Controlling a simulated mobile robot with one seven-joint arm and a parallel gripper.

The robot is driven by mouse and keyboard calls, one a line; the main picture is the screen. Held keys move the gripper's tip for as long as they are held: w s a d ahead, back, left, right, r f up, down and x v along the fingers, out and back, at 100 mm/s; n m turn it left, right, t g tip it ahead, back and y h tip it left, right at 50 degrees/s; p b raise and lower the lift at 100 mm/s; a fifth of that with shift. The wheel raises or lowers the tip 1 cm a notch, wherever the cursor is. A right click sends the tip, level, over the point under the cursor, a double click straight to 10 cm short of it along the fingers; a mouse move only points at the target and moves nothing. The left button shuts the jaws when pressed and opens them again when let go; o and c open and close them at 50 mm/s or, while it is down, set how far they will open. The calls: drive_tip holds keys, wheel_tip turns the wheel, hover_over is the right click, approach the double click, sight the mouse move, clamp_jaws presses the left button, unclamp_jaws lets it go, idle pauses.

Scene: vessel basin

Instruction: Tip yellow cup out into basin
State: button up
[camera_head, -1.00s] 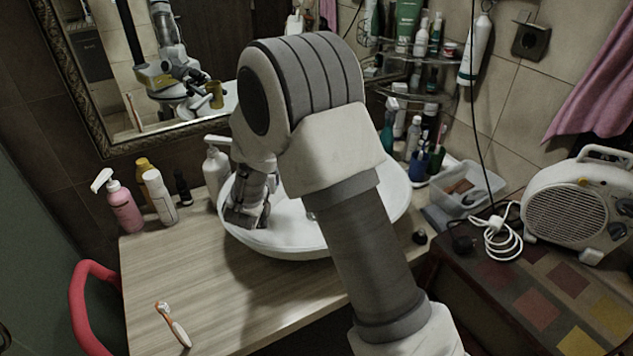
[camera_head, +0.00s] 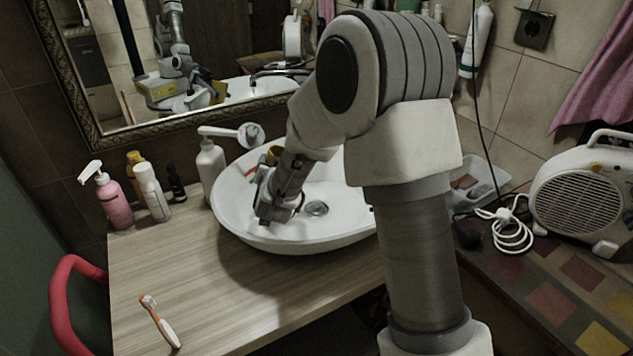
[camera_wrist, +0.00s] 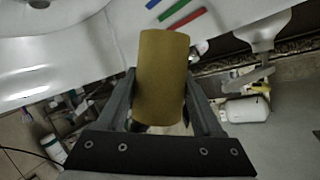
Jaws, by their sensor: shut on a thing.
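The yellow cup (camera_wrist: 163,75) is held between the two fingers of my gripper (camera_wrist: 161,88) in the wrist view. In the head view only a small part of the cup (camera_head: 273,154) shows behind my gripper, over the left back part of the white basin (camera_head: 240,226). The cup looks tilted on its side. A blue stick (camera_wrist: 173,9), a red stick (camera_wrist: 187,18) and a green stick (camera_wrist: 152,3) appear beyond the cup against the white basin surface, outside the cup. The cup's inside is hidden.
A white pump bottle (camera_head: 210,165) stands close at the basin's left. A pink pump bottle (camera_head: 115,203) and a white bottle (camera_head: 153,192) stand farther left. A faucet (camera_head: 280,73) shows in the mirror. A toothbrush (camera_head: 160,322) lies on the clear wooden counter (camera_head: 222,305).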

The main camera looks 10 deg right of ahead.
drive_tip(key=shift+s+d+f+m+y+b, duration=0.1)
drive_tip(key=shift+d+f+m+y+b, duration=0.2)
drive_tip(key=shift+d+f+m, duration=0.2)
drive_tip(key=shift+d+f+m+y+b, duration=0.2)
drive_tip(key=shift+d+f+m+b, duration=0.15)
drive_tip(key=shift+d, duration=0.2)
drive_tip(key=shift+d+f+m+y, duration=0.15)
drive_tip(key=shift+m+y, duration=0.15)
drive_tip(key=shift+m, duration=0.25)
drive_tip(key=shift+r+m+t+y+p, duration=0.3)
drive_tip(key=shift+r+m+y+p, duration=0.15)
drive_tip(key=shift+m+p, duration=0.5)
drive_tip(key=shift+r+m+t+y+p, duration=0.35)
drive_tip(key=shift+r+m+p, duration=0.2)
drive_tip(key=shift+m+p, duration=0.35)
drive_tip(key=shift+s+d+r+m, duration=0.1)
drive_tip(key=shift+d+r+m, duration=0.05)
drive_tip(key=shift+d+m, duration=0.3)
drive_tip(key=shift+d+p, duration=0.1)
drive_tip(key=shift+p, duration=0.25)
drive_tip(key=shift+d+r+m+t+y, duration=0.2)
drive_tip(key=shift+d+m+t+y, duration=0.1)
drive_tip(key=shift+d+m, duration=0.25)
drive_tip(key=shift+r+m, duration=0.1)
drive_tip(key=shift+m, duration=0.25)
drive_tip(key=shift+r+b, duration=0.15)
drive_tip(key=shift+b, duration=0.15)
